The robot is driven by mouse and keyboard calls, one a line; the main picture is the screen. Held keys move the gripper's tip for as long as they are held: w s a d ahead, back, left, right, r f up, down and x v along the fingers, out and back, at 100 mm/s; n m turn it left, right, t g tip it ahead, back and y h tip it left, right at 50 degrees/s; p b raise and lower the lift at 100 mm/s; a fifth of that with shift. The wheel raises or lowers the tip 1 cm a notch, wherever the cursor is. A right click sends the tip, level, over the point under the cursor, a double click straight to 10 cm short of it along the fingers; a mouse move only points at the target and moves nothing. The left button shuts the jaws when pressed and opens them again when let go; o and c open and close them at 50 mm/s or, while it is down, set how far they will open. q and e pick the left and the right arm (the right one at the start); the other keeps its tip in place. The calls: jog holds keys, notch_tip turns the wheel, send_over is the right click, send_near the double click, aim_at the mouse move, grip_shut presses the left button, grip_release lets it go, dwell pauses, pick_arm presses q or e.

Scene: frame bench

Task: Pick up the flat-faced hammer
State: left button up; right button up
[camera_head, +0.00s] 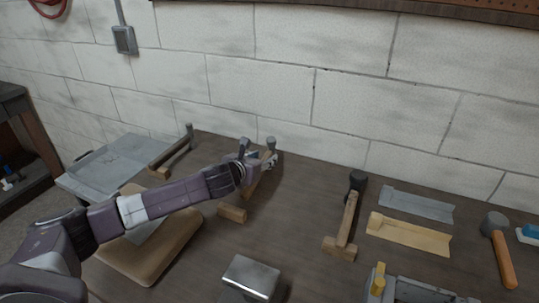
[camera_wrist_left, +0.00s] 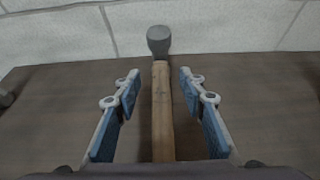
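A hammer with a grey head (camera_wrist_left: 159,41) and a straight wooden handle (camera_wrist_left: 162,120) lies ahead in the left wrist view. My left gripper (camera_wrist_left: 160,76) is open, with one blue-padded finger on each side of the handle and a visible gap on both sides. In the head view my left gripper (camera_head: 262,160) is over this hammer, whose head (camera_head: 271,142) shows just beyond the fingers. Its handle is partly hidden by the gripper, above a wooden block (camera_head: 232,213). Which hammer is flat-faced is not clear from these views. My right gripper is not in view.
Another hammer (camera_head: 178,152) rests at left near a grey tray (camera_head: 88,187). A dark-headed hammer (camera_head: 347,217) leans on a block to the right. A mallet with an orange handle (camera_head: 503,258) lies far right. A metal block (camera_head: 252,276) stands in front. The wall is close behind.

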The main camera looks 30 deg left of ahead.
aim_at(266, 156)
pick_arm(q)
jog(key=shift+x, duration=1.85)
grip_shut()
